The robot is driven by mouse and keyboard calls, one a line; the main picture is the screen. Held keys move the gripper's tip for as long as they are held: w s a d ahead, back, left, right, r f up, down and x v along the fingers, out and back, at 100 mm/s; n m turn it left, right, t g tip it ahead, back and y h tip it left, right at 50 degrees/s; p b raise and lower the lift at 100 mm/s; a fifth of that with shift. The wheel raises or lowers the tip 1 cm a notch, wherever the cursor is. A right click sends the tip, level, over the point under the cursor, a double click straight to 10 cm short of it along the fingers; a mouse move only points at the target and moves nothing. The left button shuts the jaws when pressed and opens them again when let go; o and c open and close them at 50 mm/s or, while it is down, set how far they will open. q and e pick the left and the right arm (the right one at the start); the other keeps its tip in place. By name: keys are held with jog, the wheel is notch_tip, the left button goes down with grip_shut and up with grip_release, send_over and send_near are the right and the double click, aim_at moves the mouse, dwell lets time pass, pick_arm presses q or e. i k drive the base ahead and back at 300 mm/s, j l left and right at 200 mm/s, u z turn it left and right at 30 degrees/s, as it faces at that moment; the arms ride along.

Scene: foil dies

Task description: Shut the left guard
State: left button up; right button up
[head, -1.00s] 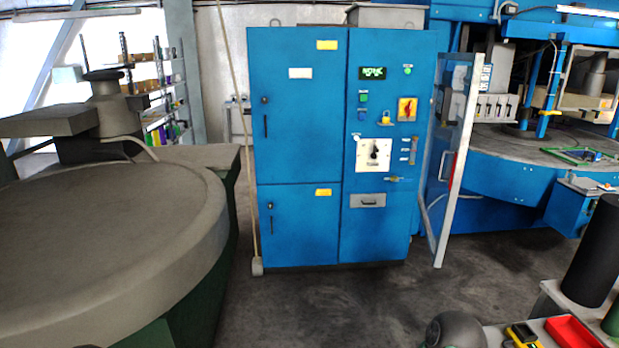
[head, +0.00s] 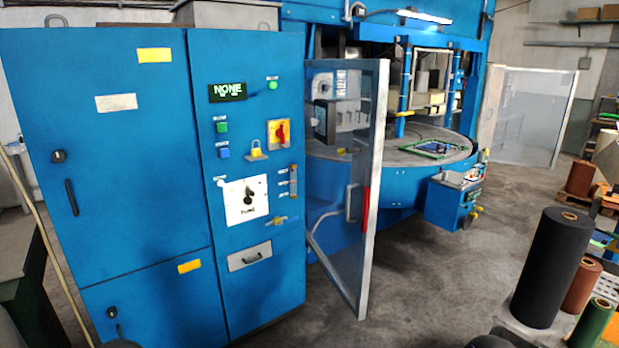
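The left guard (head: 371,165) is a clear panel in a grey frame, beside the right side of the blue cabinet. It stands open, swung out from the blue press (head: 390,185) towards me. A pale handle (head: 350,204) and a red strip (head: 366,208) sit near its free edge. A dark box (head: 324,122) shows at the panel; I cannot tell which side it is on. The guard's hinge side is partly hidden by the cabinet. Neither of my grippers is in view.
The blue control cabinet (head: 130,200) fills the left. A second clear guard (head: 530,118) stands open at the far right. A blue box (head: 452,203) juts from the press front. Black and brown rolls (head: 549,265) stand at the lower right. The floor (head: 430,270) before the guard is clear.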

aim_at(362, 193)
jog(key=i+j+z, duration=0.4)
jog(key=z, duration=0.2)
jog(key=i+j+z, duration=0.1)
jog(key=j+z, duration=0.2)
jog(key=i+j+z, duration=0.35)
jog(key=j, duration=0.25)
jog(key=i+j+z, duration=0.2)
jog(key=j+z, duration=0.15)
jog(key=j, duration=0.3)
jog(key=i+j+z, duration=0.2)
jog(key=j, duration=0.2)
jog(key=k+l, duration=0.05)
jog(key=k, duration=0.05)
